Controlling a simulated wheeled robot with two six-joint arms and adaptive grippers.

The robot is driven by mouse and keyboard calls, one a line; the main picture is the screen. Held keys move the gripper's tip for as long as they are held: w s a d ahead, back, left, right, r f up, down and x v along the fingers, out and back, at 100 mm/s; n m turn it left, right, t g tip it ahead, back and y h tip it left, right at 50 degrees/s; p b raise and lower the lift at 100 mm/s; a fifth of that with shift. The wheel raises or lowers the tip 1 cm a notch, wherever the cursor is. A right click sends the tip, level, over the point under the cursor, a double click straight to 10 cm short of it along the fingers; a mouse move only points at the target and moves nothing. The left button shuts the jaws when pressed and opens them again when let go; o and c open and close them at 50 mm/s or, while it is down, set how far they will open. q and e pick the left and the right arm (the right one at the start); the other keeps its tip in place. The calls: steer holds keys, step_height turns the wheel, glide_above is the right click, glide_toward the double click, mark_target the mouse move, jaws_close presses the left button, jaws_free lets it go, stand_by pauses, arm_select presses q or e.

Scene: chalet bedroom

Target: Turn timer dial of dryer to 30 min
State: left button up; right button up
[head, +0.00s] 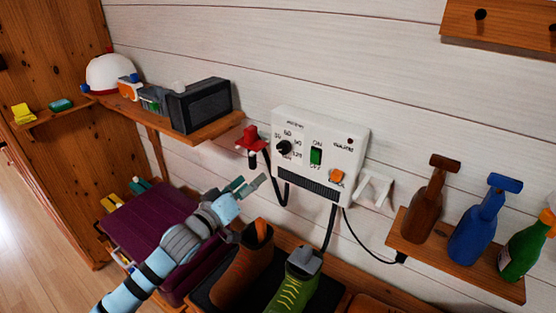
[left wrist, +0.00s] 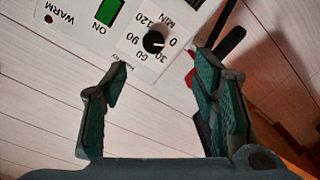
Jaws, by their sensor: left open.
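The dryer (head: 324,150) is a white box on the plank wall. Its black timer dial (head: 284,147) is at the left of its face. In the left wrist view the dial (left wrist: 153,41) has numbers from 0 to 120 MIN around it, and its pale mark seems to face the 0. My left gripper (head: 248,183) is open and empty, below and left of the dryer in the head view. In the left wrist view its fingers (left wrist: 163,75) stand apart below the dial, not touching it. My right gripper is not in view.
A green switch (head: 316,156) and orange button (head: 337,176) are on the dryer. A red object (head: 251,139) hangs left of it. A brown boot (head: 246,262) and green boot (head: 291,284) stand below. Bottles share a shelf (head: 450,262) at right; a dark box (head: 201,104) is at left.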

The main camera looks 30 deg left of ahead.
mark_target(282, 149)
arm_select(q)
steer(key=w+b, duration=0.1)
steer(key=w, duration=0.4)
steer(key=w+b, duration=0.2)
steer(key=w, duration=0.2)
steer(key=w+d+r+b, duration=0.1)
steer(key=w, duration=0.4)
steer(key=shift+w, duration=0.35)
steer(key=shift+w+r, duration=0.1)
steer(key=shift+w, duration=0.15)
steer(key=shift+c, duration=0.3)
steer(key=c, duration=1.1)
